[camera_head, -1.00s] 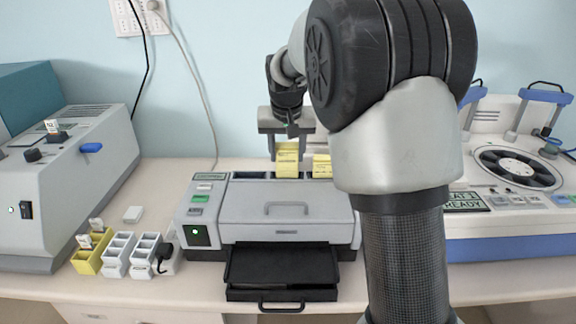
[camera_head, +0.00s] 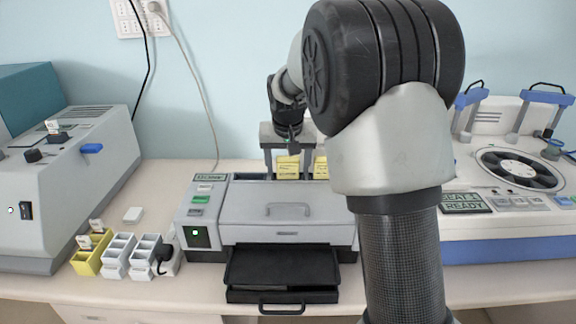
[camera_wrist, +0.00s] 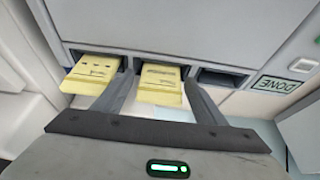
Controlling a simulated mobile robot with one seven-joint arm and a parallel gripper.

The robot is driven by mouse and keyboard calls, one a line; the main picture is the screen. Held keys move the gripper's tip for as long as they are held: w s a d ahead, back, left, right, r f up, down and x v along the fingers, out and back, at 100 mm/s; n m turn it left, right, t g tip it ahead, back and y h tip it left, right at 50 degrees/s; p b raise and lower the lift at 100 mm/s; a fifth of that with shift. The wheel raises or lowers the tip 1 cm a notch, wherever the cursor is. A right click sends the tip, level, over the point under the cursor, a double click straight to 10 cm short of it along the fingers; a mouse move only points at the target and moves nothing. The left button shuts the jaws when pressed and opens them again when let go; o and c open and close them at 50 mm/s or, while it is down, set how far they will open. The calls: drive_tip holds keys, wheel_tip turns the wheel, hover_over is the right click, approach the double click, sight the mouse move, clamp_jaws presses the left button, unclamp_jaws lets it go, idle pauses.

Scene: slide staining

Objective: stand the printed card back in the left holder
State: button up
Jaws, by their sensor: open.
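A yellow printed card (camera_head: 288,167) stands in the middle slot at the back of the grey staining machine (camera_head: 285,205). It also shows in the wrist view (camera_wrist: 162,84), with its lower end in the slot. My gripper (camera_wrist: 158,78) is open, with one finger on each side of this card and visible gaps between. A second yellow card (camera_head: 320,168) stands in the slot to its right, and it is at the left in the wrist view (camera_wrist: 94,72). The slot (camera_head: 249,176) to the left is empty and dark. The two cards look level with each other.
A display reading DONE (camera_wrist: 275,84) is beside the empty slot. Small yellow and white racks (camera_head: 117,250) stand front left, near a grey machine (camera_head: 68,185). A centrifuge-like machine (camera_head: 515,170) is on the right. My arm hides part of the bench.

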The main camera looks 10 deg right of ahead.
drive_tip(key=shift+r, duration=0.55)
drive_tip(key=d+p+v, duration=0.1)
drive_tip(key=v, duration=1)
drive_tip(key=s+r, duration=0.3)
drive_tip(key=s, duration=1.1)
drive_tip(key=s+f+n+t, duration=0.1)
drive_tip(key=s+f, duration=0.2)
drive_tip(key=s, duration=0.5)
drive_tip(key=s+f+n, duration=0.1)
drive_tip(key=s+f, duration=0.2)
drive_tip(key=s, duration=0.6)
wheel_tip(320, 180, up, 7)
drive_tip(key=p, duration=0.7)
drive_tip(key=shift+r+y, duration=0.15)
drive_tip(key=shift+y, duration=0.25)
drive_tip(key=shift+a, duration=0.15)
